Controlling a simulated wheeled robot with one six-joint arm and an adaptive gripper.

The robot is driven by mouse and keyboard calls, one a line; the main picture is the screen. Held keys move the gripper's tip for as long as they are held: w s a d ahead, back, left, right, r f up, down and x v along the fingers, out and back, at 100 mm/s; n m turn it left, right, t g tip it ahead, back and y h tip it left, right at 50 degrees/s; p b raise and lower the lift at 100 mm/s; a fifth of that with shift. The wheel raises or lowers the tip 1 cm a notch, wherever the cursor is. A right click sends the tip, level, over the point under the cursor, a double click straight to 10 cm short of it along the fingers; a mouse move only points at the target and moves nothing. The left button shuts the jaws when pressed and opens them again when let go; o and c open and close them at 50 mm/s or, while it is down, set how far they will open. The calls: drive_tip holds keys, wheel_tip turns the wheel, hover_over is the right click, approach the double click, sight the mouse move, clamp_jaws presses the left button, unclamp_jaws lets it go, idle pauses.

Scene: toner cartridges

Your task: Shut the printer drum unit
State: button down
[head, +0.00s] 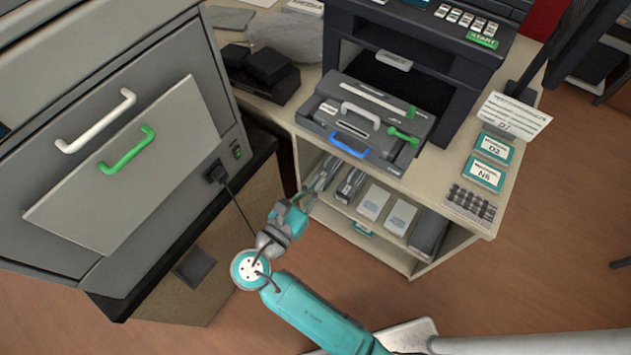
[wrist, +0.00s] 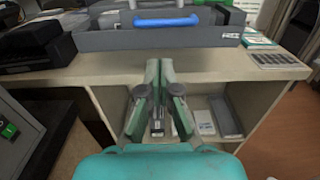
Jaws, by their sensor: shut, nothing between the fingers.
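The dark grey drum unit (head: 322,112) sticks out from the front of the black printer (head: 460,62) over the counter. It has a blue handle (head: 350,146) at its front, a pale grey handle on top and a green lever at its right. In the wrist view the drum unit's front (wrist: 110,41) and blue handle (wrist: 167,20) are at the top, beyond my fingers. My gripper (head: 322,178) is shut and empty, in front of and below the drum unit, near the counter's front edge. It also shows in the wrist view (wrist: 160,66), apart from the handle.
The counter (head: 278,112) has an open shelf below with several cartridges and boxes. Teal-edged cards (head: 490,160) and a dark gridded block (head: 470,203) lie at its right. Black boxes (head: 262,72) stand at its left. A large grey machine (head: 130,150) stands at the left.

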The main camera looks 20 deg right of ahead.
sight(348, 144)
drive_tip(key=x, duration=1.1)
drive_tip(key=shift+w, duration=0.1)
drive_tip(key=shift+d, duration=0.1)
drive_tip(key=x, duration=1.8)
drive_tip(key=shift+w+d, duration=0.3)
drive_tip(key=shift+a, duration=0.1)
